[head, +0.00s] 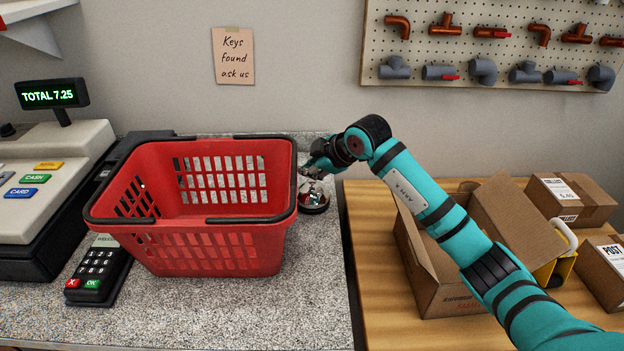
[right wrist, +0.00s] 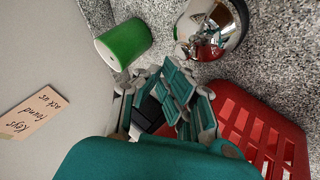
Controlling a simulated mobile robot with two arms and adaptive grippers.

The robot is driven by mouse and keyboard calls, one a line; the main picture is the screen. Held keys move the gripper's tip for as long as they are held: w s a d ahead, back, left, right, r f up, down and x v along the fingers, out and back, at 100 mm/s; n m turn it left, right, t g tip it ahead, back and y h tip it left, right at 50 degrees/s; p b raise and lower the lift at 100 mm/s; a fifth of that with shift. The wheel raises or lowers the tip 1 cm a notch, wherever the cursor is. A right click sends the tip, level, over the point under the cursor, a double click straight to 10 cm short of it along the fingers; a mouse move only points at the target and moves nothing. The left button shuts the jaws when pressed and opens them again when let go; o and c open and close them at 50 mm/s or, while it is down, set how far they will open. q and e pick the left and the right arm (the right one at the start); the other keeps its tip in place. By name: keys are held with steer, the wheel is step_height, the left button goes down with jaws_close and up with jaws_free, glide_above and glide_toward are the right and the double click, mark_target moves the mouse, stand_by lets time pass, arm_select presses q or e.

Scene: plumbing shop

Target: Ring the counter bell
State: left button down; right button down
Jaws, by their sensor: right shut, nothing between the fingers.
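The counter bell (head: 314,199) is a chrome dome on a dark base. It stands on the speckled counter just right of the red basket, near the counter's right edge. In the right wrist view the bell's shiny dome (right wrist: 222,30) is at the top, beyond the fingertips, with reflections on it. My right gripper (head: 309,172) is shut and empty, over the far side of the bell. Its closed teal fingers show in the right wrist view (right wrist: 172,82). The head view does not show clearly whether fingers and bell touch; a gap shows in the wrist view. My left gripper is out of view.
The red basket (head: 205,250) stands close left of the bell and gripper. A card terminal (head: 98,274) and cash register (head: 45,185) are at left. An open carton (head: 450,285) sits on the wooden surface beneath my right arm.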

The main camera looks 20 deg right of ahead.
mark_target(310, 182)
steer(key=shift+f, duration=0.1)
stand_by(0.4)
steer(key=shift+f, duration=0.35)
steer(key=shift+f+b, duration=0.2)
steer(key=shift+b, duration=0.15)
stand_by(0.4)
steer(key=shift+r+p, duration=0.55)
steer(key=shift+r, duration=0.15)
steer(key=shift+r+p, duration=2.25)
steer(key=shift+r, duration=0.75)
